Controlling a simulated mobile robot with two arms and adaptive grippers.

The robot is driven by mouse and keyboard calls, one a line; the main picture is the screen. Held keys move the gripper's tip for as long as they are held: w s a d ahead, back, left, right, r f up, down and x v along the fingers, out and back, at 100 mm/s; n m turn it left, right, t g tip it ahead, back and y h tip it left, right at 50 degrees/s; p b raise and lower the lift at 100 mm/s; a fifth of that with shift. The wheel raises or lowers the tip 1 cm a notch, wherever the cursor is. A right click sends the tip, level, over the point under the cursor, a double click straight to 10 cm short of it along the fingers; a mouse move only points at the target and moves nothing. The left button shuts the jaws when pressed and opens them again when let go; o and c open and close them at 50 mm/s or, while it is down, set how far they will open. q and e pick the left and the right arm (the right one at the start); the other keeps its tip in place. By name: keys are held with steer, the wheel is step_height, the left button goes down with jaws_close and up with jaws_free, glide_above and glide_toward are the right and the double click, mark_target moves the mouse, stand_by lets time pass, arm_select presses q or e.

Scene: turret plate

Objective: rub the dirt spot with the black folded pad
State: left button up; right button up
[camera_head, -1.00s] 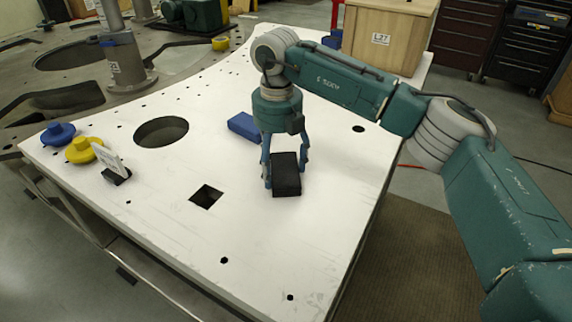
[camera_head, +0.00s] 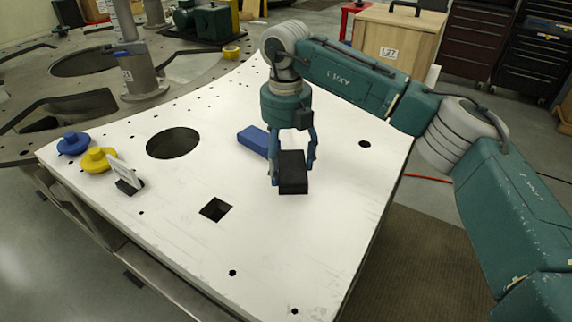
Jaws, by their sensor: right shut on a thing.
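The black folded pad (camera_head: 293,178) is a dark block between the fingers of my right gripper (camera_head: 294,172), which points down at the white plate (camera_head: 240,240). The gripper is shut on the pad. The pad is at or just above the plate surface; I cannot tell if it touches. I cannot make out a clear dirt spot; only faint grey marks and scratches show on the plate, and the area under the pad is hidden. My left gripper is out of view.
A blue block (camera_head: 253,139) lies just left of my right gripper. A round hole (camera_head: 173,143) and a square hole (camera_head: 215,210) open in the plate. A wooden crate (camera_head: 398,45) stands behind.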

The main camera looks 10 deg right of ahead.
steer(key=shift+r, duration=0.2)
steer(key=shift+r+p, duration=0.95)
steer(key=shift+r, duration=0.55)
steer(key=shift+f, duration=0.1)
